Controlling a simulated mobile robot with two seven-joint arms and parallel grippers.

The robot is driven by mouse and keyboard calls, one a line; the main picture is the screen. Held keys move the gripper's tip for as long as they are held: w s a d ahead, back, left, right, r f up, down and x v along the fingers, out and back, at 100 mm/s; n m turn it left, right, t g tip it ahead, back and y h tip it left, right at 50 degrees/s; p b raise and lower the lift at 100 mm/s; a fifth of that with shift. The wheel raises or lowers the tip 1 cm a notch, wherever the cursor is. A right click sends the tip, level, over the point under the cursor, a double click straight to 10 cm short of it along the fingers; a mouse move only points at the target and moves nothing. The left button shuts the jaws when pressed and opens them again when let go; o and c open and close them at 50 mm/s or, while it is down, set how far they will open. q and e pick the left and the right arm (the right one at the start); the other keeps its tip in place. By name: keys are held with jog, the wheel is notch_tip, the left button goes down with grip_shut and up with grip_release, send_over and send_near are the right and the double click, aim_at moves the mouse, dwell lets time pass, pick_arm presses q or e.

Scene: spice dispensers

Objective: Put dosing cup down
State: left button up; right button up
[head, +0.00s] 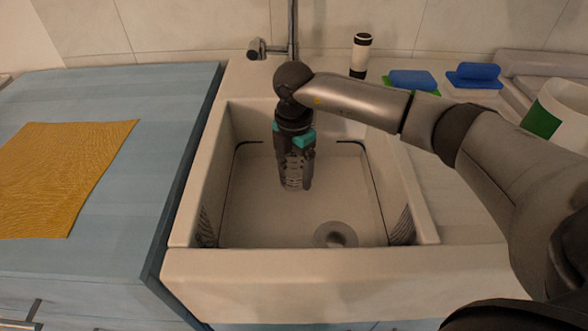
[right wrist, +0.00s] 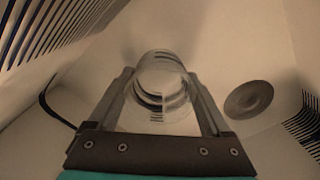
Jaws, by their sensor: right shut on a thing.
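A clear dosing cup with dark markings (right wrist: 160,85) is between the fingers of my right gripper (right wrist: 165,95) in the right wrist view. My right gripper (head: 296,180) is shut on the cup and points down into the sink (head: 260,225). In the head view the cup (head: 291,178) shows faintly between the fingers. I cannot tell whether the cup touches the sink floor. My left gripper is not in view.
The drain (head: 336,235) lies at the front right of the basin. A tap (head: 270,48) stands behind the sink. A blue counter (head: 130,160) with an orange cloth (head: 60,175) is at left. Blue sponges (head: 413,80), a white bottle (head: 361,55) and a white-green container (head: 560,115) stand behind and right.

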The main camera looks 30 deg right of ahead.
jog(key=o, duration=1.4)
jog(key=shift+f, duration=0.15)
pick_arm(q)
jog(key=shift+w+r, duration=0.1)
pick_arm(e)
jog(key=shift+r, duration=0.3)
pick_arm(q)
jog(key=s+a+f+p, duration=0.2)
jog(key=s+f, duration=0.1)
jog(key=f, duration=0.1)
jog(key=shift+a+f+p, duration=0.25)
jog(key=shift+p, duration=0.1)
pick_arm(e)
notch_tip(320, 180, up, 7)
jog(key=shift+r, duration=0.15)
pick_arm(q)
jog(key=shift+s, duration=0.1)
